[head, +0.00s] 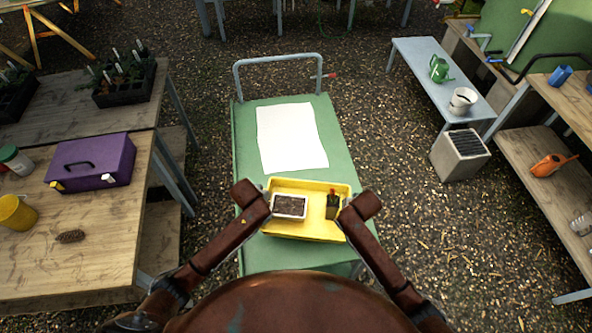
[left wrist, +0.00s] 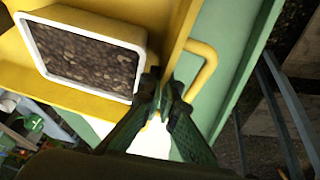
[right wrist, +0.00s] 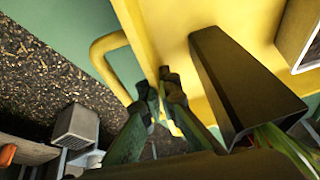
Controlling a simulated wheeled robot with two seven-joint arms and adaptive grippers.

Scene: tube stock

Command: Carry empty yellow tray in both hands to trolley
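The yellow tray (head: 300,234) is over the near end of the green trolley (head: 245,160); I cannot tell whether it rests on it or hangs above. It is not empty: a white-rimmed container of soil (head: 290,206) is at its left and a dark pot (head: 332,207) at its right. My left gripper (head: 266,198) is at the tray's left end; in the left wrist view its fingers (left wrist: 163,92) close on the wall beside the yellow loop handle. My right gripper (head: 347,201) is at the right end, with its fingers (right wrist: 158,90) closed on that wall.
A white sheet (head: 291,137) lies on the trolley beyond the tray, and a blue-grey push rail (head: 278,60) stands at its far end. A wooden bench (head: 95,245) with a purple toolbox (head: 92,162) is left. A low bench (head: 440,90) and grey bin (head: 459,156) are right.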

